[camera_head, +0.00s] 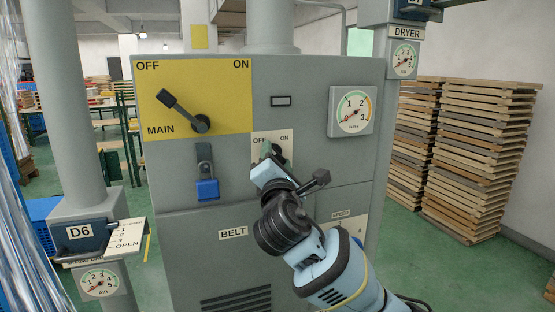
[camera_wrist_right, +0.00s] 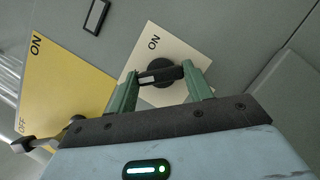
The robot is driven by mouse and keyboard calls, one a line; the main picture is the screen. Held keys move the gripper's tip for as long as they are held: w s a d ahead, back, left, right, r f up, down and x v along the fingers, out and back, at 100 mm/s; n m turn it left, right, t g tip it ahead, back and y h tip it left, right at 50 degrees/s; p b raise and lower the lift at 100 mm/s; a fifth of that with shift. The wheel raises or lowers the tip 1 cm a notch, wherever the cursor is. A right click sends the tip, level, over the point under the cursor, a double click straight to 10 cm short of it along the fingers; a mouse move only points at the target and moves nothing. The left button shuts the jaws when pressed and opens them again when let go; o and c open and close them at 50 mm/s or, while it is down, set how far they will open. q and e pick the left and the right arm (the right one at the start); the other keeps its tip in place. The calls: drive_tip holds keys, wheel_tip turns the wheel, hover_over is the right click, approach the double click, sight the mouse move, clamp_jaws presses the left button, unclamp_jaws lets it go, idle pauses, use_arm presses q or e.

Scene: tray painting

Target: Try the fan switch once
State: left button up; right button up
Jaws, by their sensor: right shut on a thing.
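A small rotary switch with a black knob (camera_wrist_right: 158,72) sits on a cream OFF/ON plate (camera_head: 259,139) on the grey cabinet. I take it to be the fan switch; its name is hidden behind my gripper. My right gripper (camera_head: 270,153) is at this switch, its green fingers on either side of the knob's bar. The right wrist view shows the gripper (camera_wrist_right: 163,80) shut on the bar. In the head view the gripper hides much of the knob, so I cannot tell its exact setting. My left gripper is not in view.
The MAIN lever (camera_head: 181,109) tilts toward OFF on a yellow plate (camera_head: 225,80), with a blue padlock (camera_head: 207,189) below. A gauge (camera_head: 353,111) is at the right. A D6 handle (camera_head: 85,236) stands on the left pipe. Stacked wooden trays (camera_head: 480,160) stand behind right.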

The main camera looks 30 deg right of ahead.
drive_tip(key=shift+a+r+m+g+p, duration=0.15)
drive_tip(key=shift+m+g+p, duration=0.35)
drive_tip(key=shift+m, duration=0.6)
drive_tip(key=m+g, duration=0.1)
drive_tip(key=m, duration=0.2)
drive_tip(key=shift+h+p, duration=0.35)
drive_tip(key=shift+h, duration=0.05)
drive_tip(key=m+g, duration=0.1)
drive_tip(key=m, duration=0.2)
drive_tip(key=m+g+y, duration=0.1)
drive_tip(key=m, duration=0.2)
drive_tip(key=shift+r+m+y, duration=0.1)
drive_tip(key=shift+m+y, duration=0.2)
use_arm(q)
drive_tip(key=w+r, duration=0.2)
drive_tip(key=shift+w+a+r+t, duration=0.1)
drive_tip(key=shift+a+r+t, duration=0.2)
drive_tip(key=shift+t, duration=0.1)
use_arm(e)
drive_tip(key=m+g+y, duration=0.1)
drive_tip(key=m+y, duration=0.1)
drive_tip(key=m, duration=0.2)
drive_tip(key=shift+r+m, duration=0.15)
drive_tip(key=shift+m, duration=0.15)
drive_tip(key=o, duration=1)
